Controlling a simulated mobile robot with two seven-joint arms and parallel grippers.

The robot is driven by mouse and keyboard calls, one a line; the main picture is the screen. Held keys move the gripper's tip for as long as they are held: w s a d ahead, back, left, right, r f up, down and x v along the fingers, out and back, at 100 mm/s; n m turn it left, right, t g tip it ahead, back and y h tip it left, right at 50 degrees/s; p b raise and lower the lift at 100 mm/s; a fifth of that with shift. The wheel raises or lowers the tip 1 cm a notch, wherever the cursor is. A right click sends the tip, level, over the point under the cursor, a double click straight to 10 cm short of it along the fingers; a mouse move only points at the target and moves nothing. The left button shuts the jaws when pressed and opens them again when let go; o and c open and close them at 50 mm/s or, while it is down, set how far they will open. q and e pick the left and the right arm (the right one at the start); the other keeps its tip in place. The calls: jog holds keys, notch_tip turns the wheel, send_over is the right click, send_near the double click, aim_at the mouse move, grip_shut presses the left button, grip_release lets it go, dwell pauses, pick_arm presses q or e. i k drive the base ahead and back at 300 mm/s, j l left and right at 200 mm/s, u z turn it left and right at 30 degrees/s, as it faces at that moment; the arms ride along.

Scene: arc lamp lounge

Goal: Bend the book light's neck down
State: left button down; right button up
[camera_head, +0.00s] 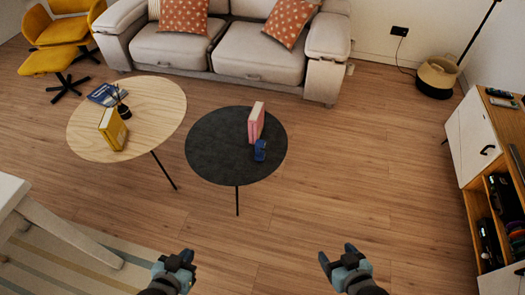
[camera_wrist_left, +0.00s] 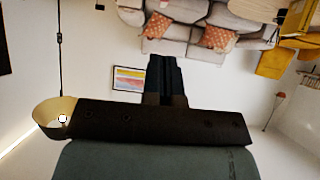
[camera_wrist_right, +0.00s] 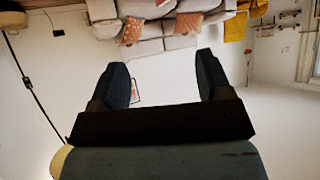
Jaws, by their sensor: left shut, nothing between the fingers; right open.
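No book light can be made out for certain in the head view. A small dark object with a thin upright part (camera_head: 122,108) stands by a yellow book (camera_head: 113,129) on the round wooden table. A small blue object (camera_head: 260,151) stands beside an upright pink book (camera_head: 256,121) on the round black table; its details are too small to tell. My left gripper (camera_head: 182,258) is shut and empty; its closed fingers also show in the left wrist view (camera_wrist_left: 166,78). My right gripper (camera_head: 337,257) is open and empty, fingers apart in the right wrist view (camera_wrist_right: 161,72). Both are well short of the tables.
The wooden table (camera_head: 165,100) and black table (camera_head: 215,152) stand close together before a sofa (camera_head: 260,50). A blue magazine (camera_head: 101,95) lies on the wooden one. A white table (camera_head: 12,190) is at left, a cabinet (camera_head: 475,135) at right. Floor between is clear.

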aim_at(258, 143)
jog(key=i+z, duration=0.2)
jog(key=i, duration=0.45)
jog(key=i+j+z, duration=0.25)
jog(key=i, duration=0.45)
